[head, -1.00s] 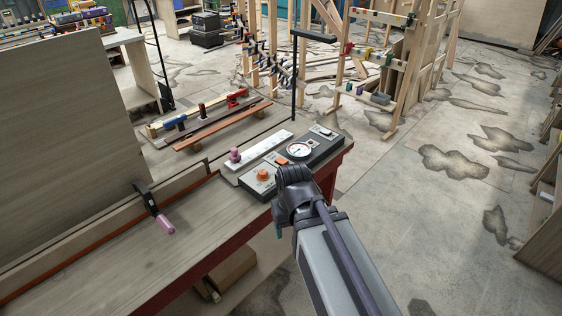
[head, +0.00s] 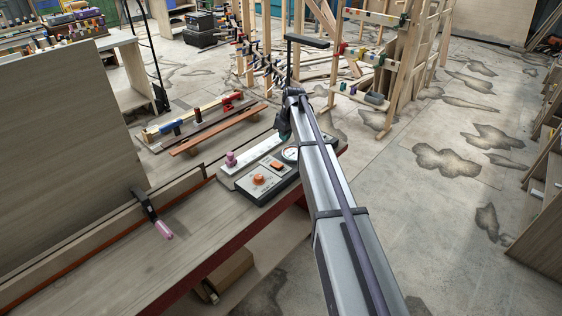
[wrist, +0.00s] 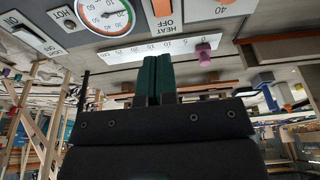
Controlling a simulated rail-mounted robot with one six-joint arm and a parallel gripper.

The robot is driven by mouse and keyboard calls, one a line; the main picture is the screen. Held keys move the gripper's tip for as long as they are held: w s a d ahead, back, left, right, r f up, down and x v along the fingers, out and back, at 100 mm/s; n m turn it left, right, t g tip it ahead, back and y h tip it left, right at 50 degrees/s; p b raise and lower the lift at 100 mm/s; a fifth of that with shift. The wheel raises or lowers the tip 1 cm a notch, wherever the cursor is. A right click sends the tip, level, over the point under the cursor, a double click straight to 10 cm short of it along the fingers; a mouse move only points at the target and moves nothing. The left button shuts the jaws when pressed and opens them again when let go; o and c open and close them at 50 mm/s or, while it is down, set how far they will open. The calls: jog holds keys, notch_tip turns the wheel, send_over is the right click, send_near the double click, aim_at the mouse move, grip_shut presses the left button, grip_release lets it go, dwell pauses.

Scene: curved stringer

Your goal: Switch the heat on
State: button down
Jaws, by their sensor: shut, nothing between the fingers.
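The dark control panel (head: 245,186) lies on the wooden bench. Its orange heat switch (head: 276,166) sits between an orange knob (head: 259,180) and a round gauge (head: 290,154). The wrist view shows the panel upside down: the switch (wrist: 162,8) is partly cut off at the top edge, by the words "HEAT" and "OFF", with the gauge (wrist: 103,15) to its left. My gripper (head: 283,133) is above the panel's far side in the head view. In the wrist view its teal fingers (wrist: 158,60) are together and empty, over the white scale strip (wrist: 118,53), apart from the switch.
A pink knob (head: 231,158) stands at the scale strip's near end. A black clamp with a pink handle (head: 163,229) is on the bench's board. Wood strips with clamps (head: 215,131) lie behind. A timber frame (head: 405,75) stands beyond.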

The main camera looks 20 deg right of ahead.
aim_at(280, 165)
jog(key=shift+f, duration=0.1)
jog(key=b+x, duration=0.8)
jog(key=s+b+x, duration=0.1)
jog(key=b+x, duration=0.4)
jog(key=shift+d+f, duration=0.1)
jog(key=shift+d, duration=0.15)
jog(key=shift+s+f+b, duration=0.15)
jog(key=shift+f+b, duration=0.3)
jog(key=shift+f, duration=0.05)
jog(key=shift+r, duration=0.15)
